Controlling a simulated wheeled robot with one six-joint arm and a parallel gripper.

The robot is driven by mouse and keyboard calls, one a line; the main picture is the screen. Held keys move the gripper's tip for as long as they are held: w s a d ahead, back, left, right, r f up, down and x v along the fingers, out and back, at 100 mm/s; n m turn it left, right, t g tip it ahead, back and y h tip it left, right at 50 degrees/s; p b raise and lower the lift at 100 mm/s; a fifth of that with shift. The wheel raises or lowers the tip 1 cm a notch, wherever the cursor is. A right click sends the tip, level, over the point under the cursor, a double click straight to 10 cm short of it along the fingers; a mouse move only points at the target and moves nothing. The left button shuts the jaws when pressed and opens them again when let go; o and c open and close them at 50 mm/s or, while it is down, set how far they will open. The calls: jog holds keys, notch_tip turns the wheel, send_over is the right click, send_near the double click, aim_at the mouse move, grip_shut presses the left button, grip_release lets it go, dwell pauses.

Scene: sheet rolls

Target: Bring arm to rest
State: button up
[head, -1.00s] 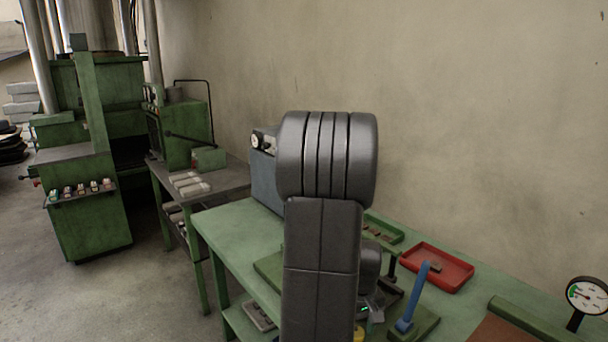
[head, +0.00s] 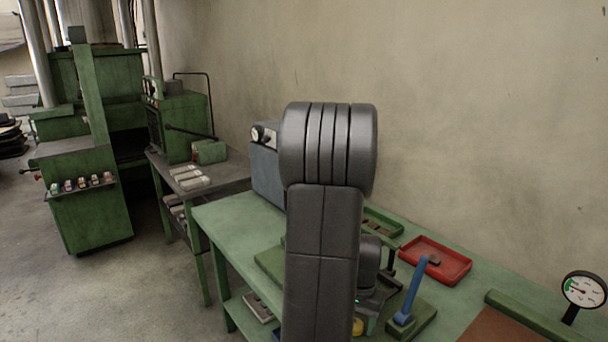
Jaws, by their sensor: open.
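My dark grey arm stands upright in the middle of the head view, its thick rounded joint at the top. My gripper (head: 369,308) is low behind the right side of the arm, over the green workbench (head: 236,222). Only a part of it shows, with a small green light. Its fingertips are mostly hidden, and I see nothing held in it.
On the bench are a red tray (head: 457,268) with a small piece in it, a green tray (head: 388,225), a blue lever (head: 411,290) on a green base and a dial gauge (head: 583,291). A grey-blue box (head: 266,182) stands behind the arm. Green machines (head: 90,190) stand at left.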

jog(key=m, duration=0.4)
jog(key=shift+p, duration=0.35)
jog(key=shift+m+p, duration=0.45)
jog(key=shift+m, duration=1.45)
